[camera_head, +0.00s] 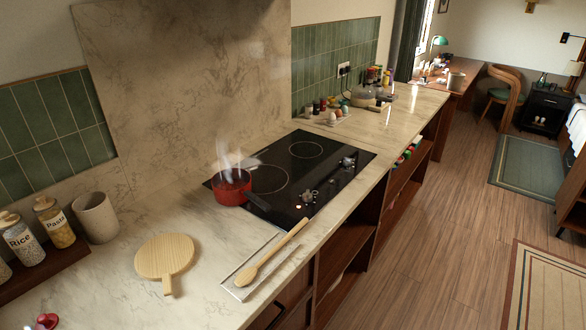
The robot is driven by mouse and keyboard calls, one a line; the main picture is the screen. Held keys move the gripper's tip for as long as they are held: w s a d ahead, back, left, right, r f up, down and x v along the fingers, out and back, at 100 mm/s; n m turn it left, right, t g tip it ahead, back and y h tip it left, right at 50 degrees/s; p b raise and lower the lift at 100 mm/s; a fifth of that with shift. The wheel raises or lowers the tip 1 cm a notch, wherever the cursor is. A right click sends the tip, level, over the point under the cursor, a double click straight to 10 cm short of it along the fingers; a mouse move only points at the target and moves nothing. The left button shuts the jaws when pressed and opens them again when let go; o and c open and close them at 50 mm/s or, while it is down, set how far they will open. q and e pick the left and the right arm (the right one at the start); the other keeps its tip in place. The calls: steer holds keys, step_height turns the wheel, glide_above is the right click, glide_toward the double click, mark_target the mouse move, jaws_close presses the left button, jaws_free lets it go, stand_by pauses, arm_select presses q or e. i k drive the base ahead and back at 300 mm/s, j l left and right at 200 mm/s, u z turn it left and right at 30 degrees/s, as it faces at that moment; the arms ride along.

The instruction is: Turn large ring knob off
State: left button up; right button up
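A black glass cooktop (322,178) is set in the pale stone counter. A red pot (231,190) stands at its left side, with steam or smoke rising above it and a dark handle pointing right. Ring outlines show on the glass beside the pot and toward the back. One knob (307,197) sits near the front edge, and another knob (348,161) sits farther right. Small lit spots show near the nearer knob. Which knob belongs to the large ring, and how each is turned, is too small to tell. Neither gripper is in view.
A wooden spoon (272,253) lies across a light tray (240,285) before the cooktop. A round wooden board (165,257) lies left. Jars (54,222) and a beige canister (96,217) stand farther left. Bottles (375,76) stand behind right. The wood floor (425,240) beside the counter is clear.

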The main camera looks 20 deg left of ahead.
mark_target(306, 197)
steer(key=i+l+u, duration=0.15)
steer(key=u, duration=0.3)
steer(key=i+l+u, duration=0.1)
steer(key=l+u, duration=0.15)
steer(key=u, duration=0.2)
steer(key=l+u, duration=0.25)
steer(key=u, duration=0.2)
steer(key=i, duration=0.05)
